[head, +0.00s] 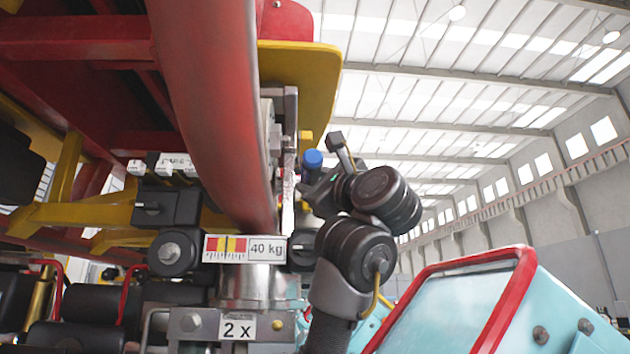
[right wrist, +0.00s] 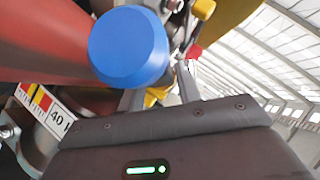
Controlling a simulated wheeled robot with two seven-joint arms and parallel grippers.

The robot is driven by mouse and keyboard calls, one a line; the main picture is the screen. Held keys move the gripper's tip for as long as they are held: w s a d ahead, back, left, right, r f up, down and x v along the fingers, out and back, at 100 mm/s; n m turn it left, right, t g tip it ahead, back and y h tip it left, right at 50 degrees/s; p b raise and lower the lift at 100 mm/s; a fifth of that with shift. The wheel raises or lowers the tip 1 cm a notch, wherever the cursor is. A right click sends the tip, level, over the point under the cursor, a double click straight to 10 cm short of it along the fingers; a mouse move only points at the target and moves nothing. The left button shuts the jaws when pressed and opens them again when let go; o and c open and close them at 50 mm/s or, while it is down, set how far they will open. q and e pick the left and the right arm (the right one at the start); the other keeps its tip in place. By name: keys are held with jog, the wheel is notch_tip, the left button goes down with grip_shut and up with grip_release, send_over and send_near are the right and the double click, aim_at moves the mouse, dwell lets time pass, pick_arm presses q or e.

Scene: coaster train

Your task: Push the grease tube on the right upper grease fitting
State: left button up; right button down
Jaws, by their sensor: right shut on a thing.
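My right gripper (head: 313,186) is raised beside the thick red rail, shut on a dark tube with a blue cap (head: 313,158). I take this to be the grease tube. In the right wrist view the round blue cap (right wrist: 128,47) is large and close, hiding much of the tube and what lies behind it. The grey fingers show past the cap's lower right. I cannot make out the right upper grease fitting; the area beyond the cap is partly hidden. Whether the tube touches anything is unclear. My left gripper is not in view.
The red rail (head: 215,100) curves down just left of the gripper. A yellow plate (head: 325,75) hangs above. A "40 kg" label (head: 266,249) sits lower left. A light-blue, red-edged panel (head: 455,310) stands lower right. Open air lies to the right.

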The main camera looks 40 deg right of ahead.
aim_at(321, 164)
jog(key=shift+s+b, duration=0.15)
jog(key=shift+b, duration=0.2)
dwell(0.9)
jog(key=shift+r, duration=0.15)
dwell(1.0)
jog(key=shift+b, duration=0.3)
dwell(0.5)
dwell(1.3)
jog(key=shift+b, duration=0.3)
dwell(0.9)
jog(key=shift+s+a+f+b, duration=0.1)
jog(key=shift+s+a+b, duration=0.8)
jog(key=shift+s, duration=0.15)
jog(key=shift+s+a+f+b, duration=0.1)
jog(key=shift+s+a+b, duration=0.65)
jog(key=shift+s+b, duration=0.25)
jog(key=shift+s+a+r+b, duration=0.1)
jog(key=shift+s+a+b, duration=0.4)
jog(key=shift+s, duration=0.3)
